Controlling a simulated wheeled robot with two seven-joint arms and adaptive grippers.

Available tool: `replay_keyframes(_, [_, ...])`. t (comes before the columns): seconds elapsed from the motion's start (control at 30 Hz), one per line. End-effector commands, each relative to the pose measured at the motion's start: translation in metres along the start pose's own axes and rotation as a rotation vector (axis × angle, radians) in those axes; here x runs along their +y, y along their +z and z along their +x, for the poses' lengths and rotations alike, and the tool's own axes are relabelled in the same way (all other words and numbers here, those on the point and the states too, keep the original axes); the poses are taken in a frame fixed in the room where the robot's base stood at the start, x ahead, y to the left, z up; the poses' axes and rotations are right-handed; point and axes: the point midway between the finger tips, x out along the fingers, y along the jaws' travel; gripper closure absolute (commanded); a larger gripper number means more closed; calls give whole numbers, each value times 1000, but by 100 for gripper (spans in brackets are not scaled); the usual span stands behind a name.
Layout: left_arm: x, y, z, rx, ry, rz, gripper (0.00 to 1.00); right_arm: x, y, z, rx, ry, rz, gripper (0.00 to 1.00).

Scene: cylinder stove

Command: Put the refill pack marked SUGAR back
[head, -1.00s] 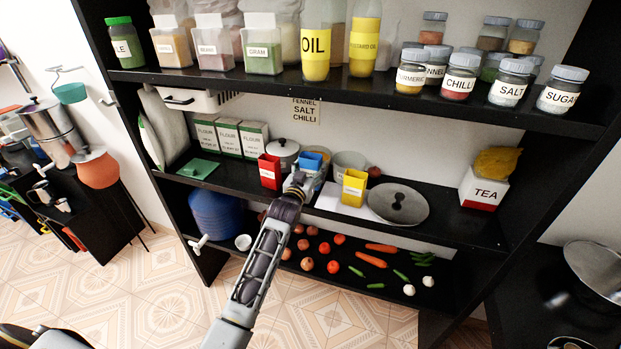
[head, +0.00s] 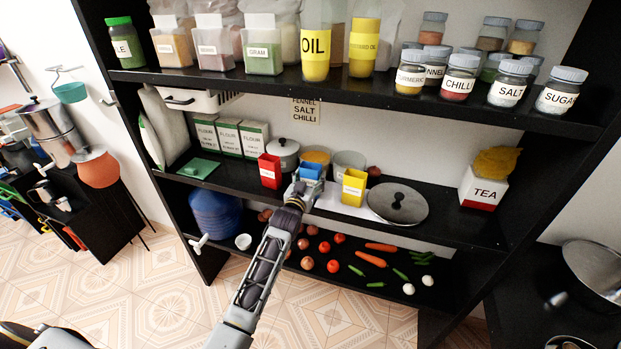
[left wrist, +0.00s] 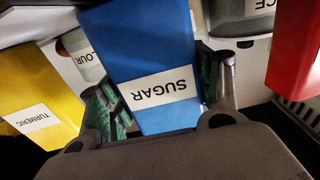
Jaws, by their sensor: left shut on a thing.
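The blue refill pack marked SUGAR (left wrist: 150,55) fills the middle of the left wrist view, its label upside down there. In the head view its blue top (head: 311,170) shows just beyond my left gripper (head: 302,186). My left gripper is shut on the pack, with a finger on each side of it in the left wrist view (left wrist: 165,105). The pack is between a red pack (head: 269,171) on the left and a yellow pack (head: 354,187) on the right. Whether its base touches the shelf is hidden. My right gripper is not in view.
The yellow pack reads TURMERIC in the left wrist view (left wrist: 35,110). A round steel lid (head: 398,204) lies to the right. The upper shelf (head: 390,103) with jars overhangs this one.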

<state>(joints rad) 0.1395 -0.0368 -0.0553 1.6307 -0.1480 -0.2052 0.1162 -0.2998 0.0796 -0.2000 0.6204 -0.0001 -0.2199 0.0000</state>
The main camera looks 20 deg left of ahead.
Motion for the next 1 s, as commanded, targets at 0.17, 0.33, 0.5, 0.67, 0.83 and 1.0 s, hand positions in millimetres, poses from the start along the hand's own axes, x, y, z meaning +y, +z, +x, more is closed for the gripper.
replay_keyframes(0.17, [0,1,0,0,0,0,65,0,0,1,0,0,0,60])
replay_keyframes(0.33, [0,2,0,-1,0,0,18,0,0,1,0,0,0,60])
replay_keyframes(0.5, [0,1,0,-1,0,0,15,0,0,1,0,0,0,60])
replay_keyframes(0.67, [0,1,0,-1,0,0,15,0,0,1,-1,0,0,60])
replay_keyframes(0.83, [0,0,-1,-1,0,0,15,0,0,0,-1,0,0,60])
replay_keyframes(1.0, [0,1,-8,-2,0,0,15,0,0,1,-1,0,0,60])
